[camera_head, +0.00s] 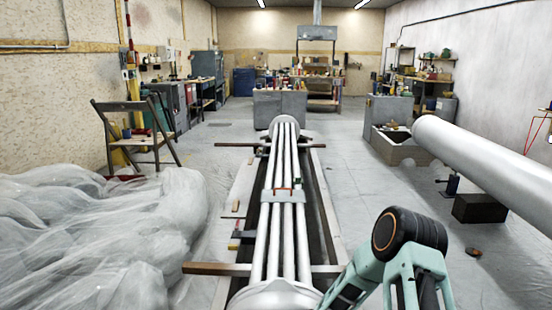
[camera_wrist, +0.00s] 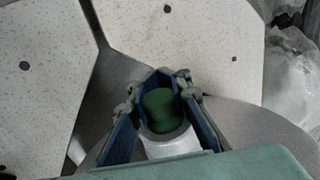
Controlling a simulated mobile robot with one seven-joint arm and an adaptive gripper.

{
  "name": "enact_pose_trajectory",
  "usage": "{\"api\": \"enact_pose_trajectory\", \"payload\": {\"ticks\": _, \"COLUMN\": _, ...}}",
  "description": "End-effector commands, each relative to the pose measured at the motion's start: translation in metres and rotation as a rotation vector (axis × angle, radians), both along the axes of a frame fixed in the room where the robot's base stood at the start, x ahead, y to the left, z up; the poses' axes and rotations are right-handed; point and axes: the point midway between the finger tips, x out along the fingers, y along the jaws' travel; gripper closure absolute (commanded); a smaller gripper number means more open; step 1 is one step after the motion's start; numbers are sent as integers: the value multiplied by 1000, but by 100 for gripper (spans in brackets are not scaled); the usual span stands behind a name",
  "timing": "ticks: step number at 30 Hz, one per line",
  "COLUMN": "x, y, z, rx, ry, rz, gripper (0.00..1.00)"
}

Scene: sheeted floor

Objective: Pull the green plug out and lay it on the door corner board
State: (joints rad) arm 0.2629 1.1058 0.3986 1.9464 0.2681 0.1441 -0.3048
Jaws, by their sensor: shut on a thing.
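In the wrist view, my gripper (camera_wrist: 159,76) has its blue-lined fingers closed around the green plug (camera_wrist: 160,103). The plug is a short dark green cylinder with a rounded end. A grey rim and a whitish tube (camera_wrist: 172,146) show right below it; I cannot tell how deep the plug sits in them. Two pale speckled boards with small dark holes lie beyond, one at the left (camera_wrist: 38,85) and one at the top (camera_wrist: 190,42). I cannot tell whether either is the door corner board. In the head view my arm reaches down at bottom right and the gripper is out of sight.
A rack of long pale pipes (camera_head: 272,225) runs down the middle of the floor. Crumpled plastic sheeting (camera_head: 110,235) fills the left. A large white cylinder (camera_head: 490,165) juts in from the right. A wooden chair (camera_head: 135,135) stands at left.

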Motion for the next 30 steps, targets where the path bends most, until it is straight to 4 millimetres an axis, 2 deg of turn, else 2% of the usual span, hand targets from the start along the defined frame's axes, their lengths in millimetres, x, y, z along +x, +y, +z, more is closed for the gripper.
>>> {"api": "enact_pose_trajectory", "payload": {"ticks": 30, "x": -27, "y": 1, "z": 0, "rx": 0, "ry": 1, "rz": 0, "gripper": 100}}
